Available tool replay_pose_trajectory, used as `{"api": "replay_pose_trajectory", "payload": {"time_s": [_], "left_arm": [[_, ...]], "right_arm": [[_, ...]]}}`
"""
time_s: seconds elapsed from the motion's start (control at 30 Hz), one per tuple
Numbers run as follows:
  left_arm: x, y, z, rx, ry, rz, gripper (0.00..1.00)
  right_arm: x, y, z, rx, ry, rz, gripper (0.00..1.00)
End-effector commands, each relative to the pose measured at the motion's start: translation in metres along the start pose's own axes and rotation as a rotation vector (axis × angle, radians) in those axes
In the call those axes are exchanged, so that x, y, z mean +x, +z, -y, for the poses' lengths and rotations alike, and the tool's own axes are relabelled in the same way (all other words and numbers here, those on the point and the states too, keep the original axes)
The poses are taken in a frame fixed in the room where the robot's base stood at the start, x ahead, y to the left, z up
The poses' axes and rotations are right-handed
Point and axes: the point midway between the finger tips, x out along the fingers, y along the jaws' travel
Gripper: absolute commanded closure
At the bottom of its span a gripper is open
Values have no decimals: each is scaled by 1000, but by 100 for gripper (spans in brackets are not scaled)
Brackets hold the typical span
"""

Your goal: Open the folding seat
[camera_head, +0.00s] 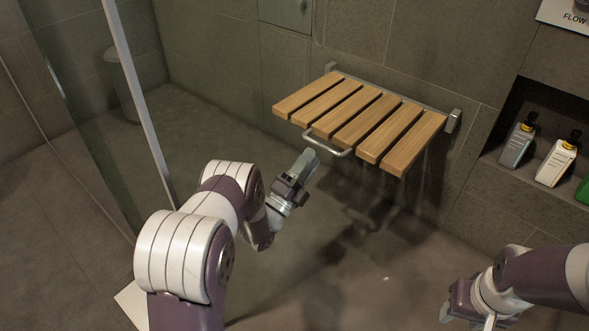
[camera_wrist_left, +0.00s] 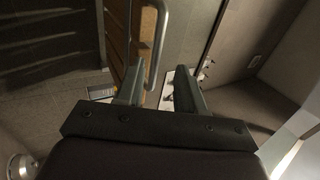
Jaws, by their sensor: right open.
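The folding seat (camera_head: 362,118) has several wooden slats and is mounted on the grey tiled wall. It is down, with its slats roughly level. A metal bar handle (camera_head: 330,146) runs along its front edge. My left gripper (camera_head: 308,160) is just below and in front of the handle. In the left wrist view its two fingers (camera_wrist_left: 161,88) are apart, with the handle (camera_wrist_left: 162,35) ahead of the gap, close to the left finger. I cannot tell whether they touch. My right gripper (camera_head: 462,304) is open at the lower right, away from the seat.
A wall niche (camera_head: 492,150) at the right holds bottles, including a grey one (camera_head: 517,142) and a white one (camera_head: 556,161). A glass panel with a metal edge (camera_head: 138,90) stands at the left. The floor (camera_head: 330,260) below the seat is clear.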

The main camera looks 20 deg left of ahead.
Motion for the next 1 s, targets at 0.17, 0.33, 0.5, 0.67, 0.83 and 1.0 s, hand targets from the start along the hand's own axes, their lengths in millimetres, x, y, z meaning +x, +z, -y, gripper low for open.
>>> {"api": "replay_pose_trajectory", "payload": {"time_s": [0.17,0.33,0.5,0.67,0.83,1.0], "left_arm": [[-44,1,6,0,1,4,62],[-65,0,3,2,-5,-1,62],[-70,-1,3,1,-5,-1,62],[-70,-1,3,1,-5,-1,62],[-70,-1,3,1,-4,-1,62],[-70,0,-8,-84,45,4,62]], "right_arm": [[-25,-3,0,0,0,0,54],[-20,-2,0,0,0,0,54],[-20,-2,0,0,0,0,54],[-20,-2,0,0,0,0,54],[-20,-2,0,0,0,0,54],[-20,-2,0,0,0,0,54]]}}
